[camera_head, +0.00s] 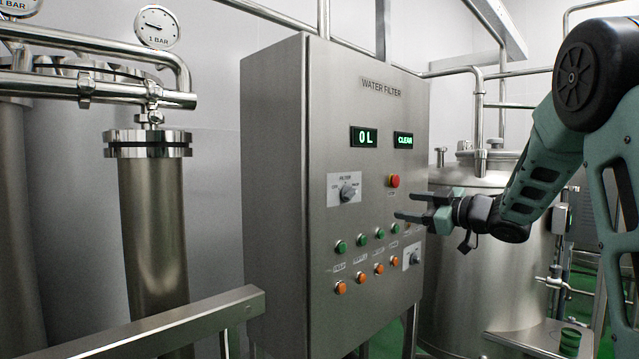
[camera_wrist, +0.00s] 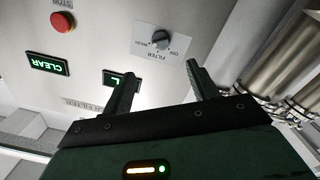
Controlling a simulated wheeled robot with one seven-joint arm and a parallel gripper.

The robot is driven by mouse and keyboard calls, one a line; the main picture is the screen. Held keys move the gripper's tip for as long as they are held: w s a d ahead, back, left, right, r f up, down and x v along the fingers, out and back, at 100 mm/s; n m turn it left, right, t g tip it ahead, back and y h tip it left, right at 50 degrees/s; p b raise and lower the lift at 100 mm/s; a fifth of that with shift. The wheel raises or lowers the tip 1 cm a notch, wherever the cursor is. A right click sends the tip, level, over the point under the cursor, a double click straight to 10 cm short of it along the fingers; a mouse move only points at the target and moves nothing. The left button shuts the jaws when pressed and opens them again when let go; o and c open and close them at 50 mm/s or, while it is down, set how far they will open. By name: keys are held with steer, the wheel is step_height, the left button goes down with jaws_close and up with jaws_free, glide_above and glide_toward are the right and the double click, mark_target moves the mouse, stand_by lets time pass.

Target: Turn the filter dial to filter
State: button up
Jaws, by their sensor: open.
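The filter dial (camera_head: 348,192) is a dark knob on a white plate marked FILTER, on the steel water filter cabinet (camera_head: 300,250). It sits below the green "0 L" display (camera_head: 364,137). In the wrist view the dial (camera_wrist: 160,41) shows upside down, beyond the fingertips, with OFF and WASH among its plate labels. Its exact pointer setting is too small to tell. My gripper (camera_head: 397,205) is open and empty, in front of the panel and to the right of the dial, apart from it. In the wrist view my gripper (camera_wrist: 163,76) has its two fingers spread wide.
A red stop button (camera_head: 393,181) is right of the dial, under the "CLEAR" display (camera_head: 403,140). Green and orange buttons (camera_head: 360,272) and a second dial (camera_head: 414,258) are below. A steel rail (camera_head: 160,325) is at the lower left. A steel tank (camera_head: 475,280) stands behind my arm.

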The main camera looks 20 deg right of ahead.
mark_target(353, 195)
steer(key=shift+n+y, duration=0.3)
steer(key=p+x, duration=0.2)
steer(key=x, duration=0.3)
steer(key=p+x, duration=0.2)
steer(key=x, duration=0.3)
steer(key=p+x, duration=0.3)
steer(key=x, duration=0.3)
steer(key=shift+w+r, duration=0.15)
steer(key=shift+r, duration=0.25)
steer(key=shift+w+a+f, duration=0.1)
steer(key=shift+w, duration=0.35)
steer(key=c, duration=0.9)
